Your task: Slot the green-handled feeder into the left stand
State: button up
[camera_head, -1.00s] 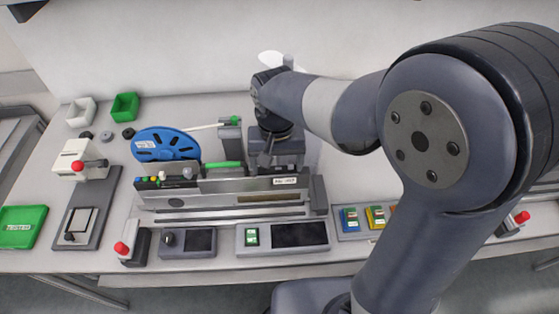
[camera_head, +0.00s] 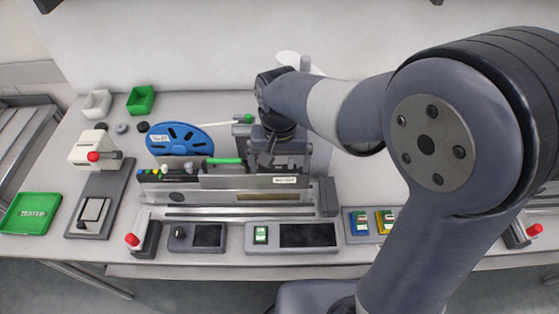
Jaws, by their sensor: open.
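The green-handled feeder (camera_head: 255,183) stands upright in the stand on the table, with its green handle (camera_head: 226,161) on top and a white label at its right end. A blue reel (camera_head: 181,139) sits behind its left part. The stand (camera_head: 250,211) is a grey rail fixture with an end block at the right. My gripper (camera_head: 267,158) is open, pointing down behind the feeder, to the right of the green handle. Its fingertips are partly hidden, and I cannot tell whether they touch the feeder. I see no second stand clearly.
In front are a black-screened panel (camera_head: 307,235) and a smaller control box (camera_head: 196,237). At left are a device with a red knob (camera_head: 94,156) and a green "TESTED" tray (camera_head: 31,213). Small white and green bins (camera_head: 141,99) stand at the back. My arm hides the right side.

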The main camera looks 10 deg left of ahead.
jog(key=shift+r, duration=0.1)
notch_tip(320, 180, up, 11)
jog(key=shift+f+b, duration=0.2)
jog(key=shift+b, duration=0.1)
dwell(0.4)
notch_tip(320, 180, down, 11)
jog(key=shift+r+p, duration=0.15)
jog(key=shift+p, duration=0.15)
jog(key=shift+d, duration=0.3)
